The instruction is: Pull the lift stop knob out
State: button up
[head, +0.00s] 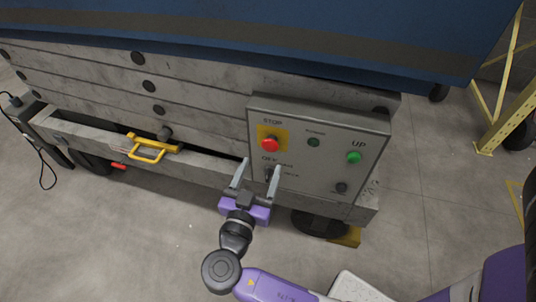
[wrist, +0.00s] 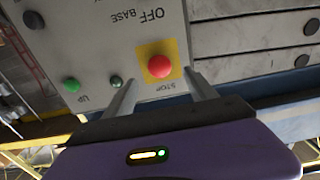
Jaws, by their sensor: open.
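The red stop knob (head: 270,144) sits on a yellow square plate at the upper left of the grey control panel (head: 320,170), under the word STOP. In the wrist view the panel appears upside down and the red knob (wrist: 160,67) is near the middle, just beyond the fingertips. My gripper (head: 256,168) is open and empty, its two fingers pointing at the panel just below the knob in the head view. In the wrist view the fingers of my gripper (wrist: 165,85) stand apart with the knob between and ahead of them. I cannot tell exactly how far the fingertips are from the panel.
The panel also carries a green UP button (head: 354,157), a small dark green lamp (head: 313,142) and a dark knob (head: 341,187). A yellow handle (head: 150,149) sticks out of the lift at left. A yellow frame (head: 505,95) stands at far right. The floor in front is clear.

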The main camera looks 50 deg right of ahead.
aim_at(269, 148)
jog(key=x, duration=0.7)
jog(key=shift+d, duration=0.15)
jog(key=shift+f, duration=0.1)
grip_shut()
